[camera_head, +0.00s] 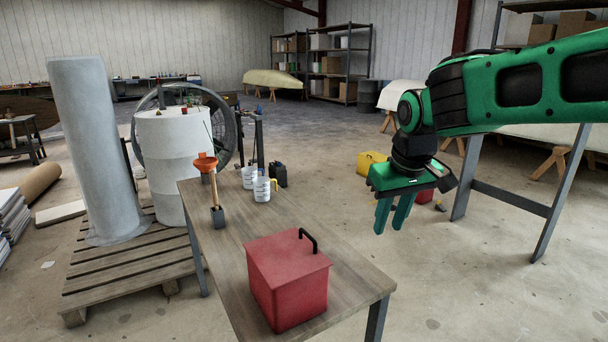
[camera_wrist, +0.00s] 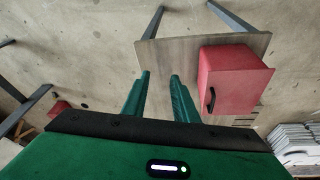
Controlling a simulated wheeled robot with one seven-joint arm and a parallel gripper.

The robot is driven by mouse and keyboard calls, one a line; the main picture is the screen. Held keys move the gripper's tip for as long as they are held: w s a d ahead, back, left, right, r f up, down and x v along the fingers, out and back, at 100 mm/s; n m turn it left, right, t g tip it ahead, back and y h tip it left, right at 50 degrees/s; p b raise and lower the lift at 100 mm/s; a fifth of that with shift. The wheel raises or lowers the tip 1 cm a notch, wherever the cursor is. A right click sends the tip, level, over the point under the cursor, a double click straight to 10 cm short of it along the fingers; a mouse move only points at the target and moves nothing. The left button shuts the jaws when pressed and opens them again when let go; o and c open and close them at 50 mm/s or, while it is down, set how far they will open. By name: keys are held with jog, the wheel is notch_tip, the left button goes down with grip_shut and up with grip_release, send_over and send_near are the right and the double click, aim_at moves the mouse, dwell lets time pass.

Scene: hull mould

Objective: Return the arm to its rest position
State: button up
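My gripper (camera_head: 393,215) is on the end of my green arm, at the right in the head view, with its fingers pointing down. It is to the right of the wooden table and apart from it. In the wrist view my gripper (camera_wrist: 160,76) shows two green fingers with a clear gap between them and nothing held. The gripper is open and empty.
A red box (camera_head: 289,280) with a black handle sits on the wooden table (camera_head: 225,262); the box also shows in the wrist view (camera_wrist: 232,80). A grey-legged stand (camera_head: 510,197) is at the right.

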jog(key=s+d+f+m+g, duration=0.1)
jog(key=s+d+f+m, duration=0.2)
jog(key=s+d, duration=0.5)
jog(key=s+d+f+m+g, duration=0.1)
jog(key=s+d+f+m, duration=0.1)
jog(key=s+d, duration=0.6)
jog(key=s+d+f+m, duration=0.2)
jog(key=s+d, duration=0.1)
jog(key=s, duration=0.3)
jog(key=s+d+f+m+g, duration=0.1)
jog(key=s+d+f+m, duration=0.1)
jog(key=s, duration=0.4)
jog(key=shift+d+f, duration=0.45)
jog(key=shift+f, duration=0.15)
jog(key=shift+w+f+g, duration=0.25)
jog(key=shift+w+g, duration=0.05)
jog(key=shift+w, duration=0.3)
jog(key=shift+s, duration=0.1)
